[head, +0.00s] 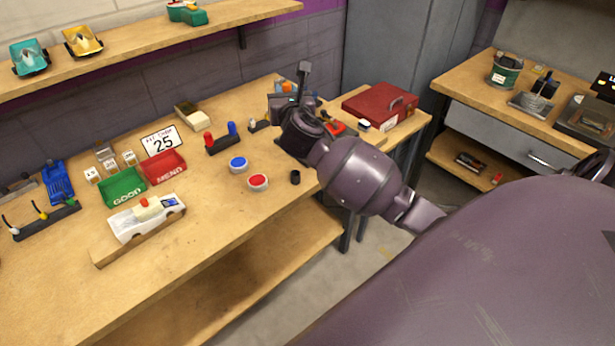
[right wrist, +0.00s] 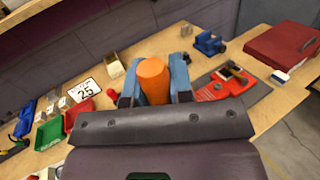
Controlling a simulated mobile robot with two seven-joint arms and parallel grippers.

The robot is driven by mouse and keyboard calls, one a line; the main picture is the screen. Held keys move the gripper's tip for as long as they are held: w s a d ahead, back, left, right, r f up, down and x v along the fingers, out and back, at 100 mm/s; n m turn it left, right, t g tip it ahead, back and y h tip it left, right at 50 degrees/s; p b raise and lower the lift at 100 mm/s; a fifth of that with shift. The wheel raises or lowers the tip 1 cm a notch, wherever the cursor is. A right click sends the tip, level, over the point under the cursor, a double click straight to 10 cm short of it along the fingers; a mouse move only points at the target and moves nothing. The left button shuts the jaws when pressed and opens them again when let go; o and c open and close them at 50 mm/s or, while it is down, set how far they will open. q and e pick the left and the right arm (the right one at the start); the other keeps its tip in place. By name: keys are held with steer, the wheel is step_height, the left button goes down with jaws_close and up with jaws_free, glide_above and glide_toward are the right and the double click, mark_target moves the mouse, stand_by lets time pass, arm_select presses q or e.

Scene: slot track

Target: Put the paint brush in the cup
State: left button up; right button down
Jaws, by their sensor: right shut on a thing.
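My right gripper (head: 286,103) is over the back right part of the workbench. In the right wrist view its jaws (right wrist: 153,82) are shut on a rounded orange thing (right wrist: 153,78). Only its thick end shows, so I cannot tell whether it is the paint brush; no bristles are visible. A small dark cup (head: 295,177) stands near the bench's front edge, in front of my right forearm and apart from the gripper. My left gripper is not in view.
Blue (head: 238,164) and red (head: 258,182) round tubs stand left of the cup. A rack (head: 222,138) with red and blue pieces is behind them. Green (head: 122,187) and red (head: 165,168) bins and a white car (head: 147,218) are further left. A red case (head: 380,105) lies at right.

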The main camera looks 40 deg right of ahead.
steer(key=shift+g+h, duration=0.4)
steer(key=shift+h, duration=0.1)
steer(key=f+b, duration=0.2)
steer(key=f, duration=0.5)
steer(key=f+b, duration=0.2)
steer(key=f, duration=0.5)
steer(key=s+d+f+b, duration=0.1)
steer(key=f+b, duration=0.1)
steer(key=f, duration=0.5)
steer(key=shift+w, duration=0.1)
steer(key=shift+r, duration=0.15)
steer(key=shift+f, duration=0.2)
steer(key=c, duration=1)
jaws_free()
steer(key=shift+r, duration=0.15)
